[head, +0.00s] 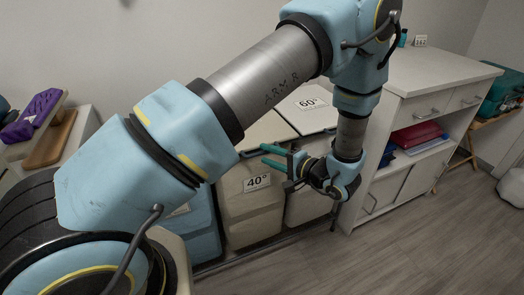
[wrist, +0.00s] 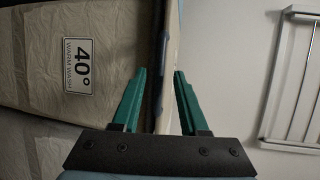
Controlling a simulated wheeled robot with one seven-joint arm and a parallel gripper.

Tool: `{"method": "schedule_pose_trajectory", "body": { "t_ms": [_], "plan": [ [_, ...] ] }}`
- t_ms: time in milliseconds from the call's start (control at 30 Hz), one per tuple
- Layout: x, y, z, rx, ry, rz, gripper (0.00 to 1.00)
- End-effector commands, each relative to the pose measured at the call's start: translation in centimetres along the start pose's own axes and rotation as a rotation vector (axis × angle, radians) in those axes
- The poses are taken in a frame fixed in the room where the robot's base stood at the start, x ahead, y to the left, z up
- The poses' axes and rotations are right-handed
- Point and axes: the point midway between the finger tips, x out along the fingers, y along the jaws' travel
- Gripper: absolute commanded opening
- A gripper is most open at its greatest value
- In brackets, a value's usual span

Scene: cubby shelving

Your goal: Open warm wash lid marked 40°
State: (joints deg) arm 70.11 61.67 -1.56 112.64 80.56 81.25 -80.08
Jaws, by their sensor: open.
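The cream bin (head: 252,207) bears a white 40° label (head: 257,182) on its front, which also reads WARM WASH in the wrist view (wrist: 78,66). Its pale lid (head: 264,131) looks closed, and the arm partly covers it. My gripper (head: 276,156) is open and empty, with green fingers pointing left near the lid's front edge. In the wrist view the fingers (wrist: 160,74) stand on either side of the lid's edge (wrist: 174,45). I cannot tell whether they touch it.
Beside it stands another bin whose lid (head: 309,117) carries a 60° label. A blue bin (head: 192,225) stands to the left. A white cabinet (head: 420,110) is at the right. A rack (wrist: 290,80) is on the wall. The floor in front is clear.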

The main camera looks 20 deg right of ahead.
Motion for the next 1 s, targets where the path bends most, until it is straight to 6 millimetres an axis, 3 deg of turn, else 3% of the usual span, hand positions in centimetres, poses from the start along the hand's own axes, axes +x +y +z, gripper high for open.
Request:
{"method": "schedule_pose_trajectory", "body": {
  "t_ms": [200,567,933,1000],
  "plan": [
    [2.3,0.0,0.0,0.001,-0.002,0.001,0.43],
    [2.6,0.0,0.0,0.000,0.000,0.001,0.42],
    [2.6,0.1,0.0,0.001,0.000,0.003,0.01],
    [2.6,0.1,0.0,0.001,0.000,0.004,0.00]
  ]
}}
